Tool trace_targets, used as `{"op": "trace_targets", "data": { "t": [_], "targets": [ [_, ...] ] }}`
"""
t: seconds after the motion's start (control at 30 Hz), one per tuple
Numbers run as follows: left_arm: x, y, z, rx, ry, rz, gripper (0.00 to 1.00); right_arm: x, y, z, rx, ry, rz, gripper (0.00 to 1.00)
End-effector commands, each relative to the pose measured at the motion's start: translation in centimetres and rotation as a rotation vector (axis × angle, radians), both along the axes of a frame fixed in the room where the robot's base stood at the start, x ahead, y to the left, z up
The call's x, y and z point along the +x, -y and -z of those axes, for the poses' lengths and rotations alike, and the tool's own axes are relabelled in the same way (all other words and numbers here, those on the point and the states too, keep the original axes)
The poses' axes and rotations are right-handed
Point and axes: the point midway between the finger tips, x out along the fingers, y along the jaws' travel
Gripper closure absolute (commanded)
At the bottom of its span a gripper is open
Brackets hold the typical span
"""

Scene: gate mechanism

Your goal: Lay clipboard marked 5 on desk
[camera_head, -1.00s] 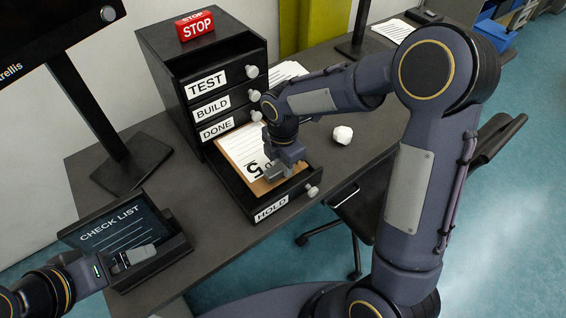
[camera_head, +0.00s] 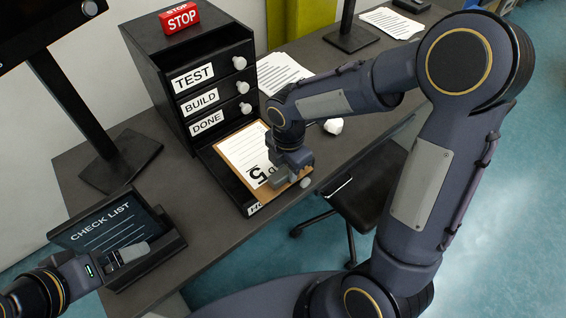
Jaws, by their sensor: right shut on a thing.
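The clipboard marked 5 (camera_head: 240,150) is a brown board with a white sheet. It lies over the open HOLD drawer (camera_head: 226,180), and its lower part covers most of the drawer front and HOLD label. My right gripper (camera_head: 290,178) is shut on the clipboard's near right edge. The board looks lifted above the drawer, though the gap is hard to judge. My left gripper (camera_head: 122,258) is at the lower left, by the check list tablet (camera_head: 108,224); its finger opening is unclear. The dark desk (camera_head: 205,215) runs beneath.
The black drawer cabinet (camera_head: 150,70) has shut TEST, BUILD and DONE drawers, with a red STOP block (camera_head: 180,18) on top. A monitor stand (camera_head: 120,160) is at left. Papers (camera_head: 280,72) and a crumpled white ball (camera_head: 333,126) lie right of the cabinet. A chair (camera_head: 370,190) stands in front.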

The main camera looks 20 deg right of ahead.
Motion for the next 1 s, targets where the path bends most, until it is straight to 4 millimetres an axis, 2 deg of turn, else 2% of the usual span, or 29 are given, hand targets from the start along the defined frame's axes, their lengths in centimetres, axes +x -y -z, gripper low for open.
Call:
{"op": "trace_targets", "data": {
  "t": [0.2,0.57,1.0],
  "targets": [
    [0.0,0.0,0.0,0.0,0.0,0.0,0.0,-0.7,0.2,0.0,0.0,0.001,0.0,0.96],
    [0.0,0.0,-0.1,0.0,0.0,0.0,0.0,-0.8,0.3,-0.2,0.0,0.001,0.0,0.96],
    [0.0,0.0,-2.1,0.0,0.0,0.0,0.0,-1.8,0.6,-2.5,0.0,0.001,0.0,0.96]
  ]
}}
